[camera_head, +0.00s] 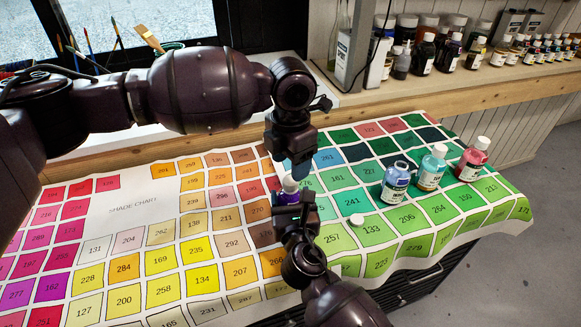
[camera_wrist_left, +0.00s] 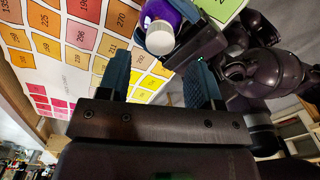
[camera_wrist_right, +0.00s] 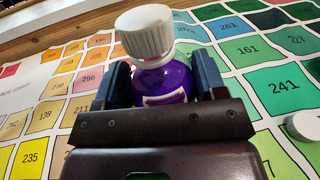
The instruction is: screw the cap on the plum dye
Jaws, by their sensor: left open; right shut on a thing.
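The plum dye (camera_head: 288,195) is a small purple bottle at the middle of the chart. My right gripper (camera_wrist_right: 165,85) is shut around its body. A ribbed white cap (camera_wrist_right: 145,32) sits on its neck and looks slightly tilted in the right wrist view; I cannot tell whether it is threaded on. My left gripper (camera_head: 293,168) is open and points down just above the bottle. In the left wrist view the cap (camera_wrist_left: 160,38) lies just beyond the two blue fingertips, roughly between them and apart from them.
A loose white cap (camera_head: 356,220) lies on the shade chart (camera_head: 130,212), right of the bottle. A blue bottle (camera_head: 395,183), a teal bottle (camera_head: 431,168) and a red bottle (camera_head: 472,160) stand at the right. Several jars line the back shelf. The chart's left side is clear.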

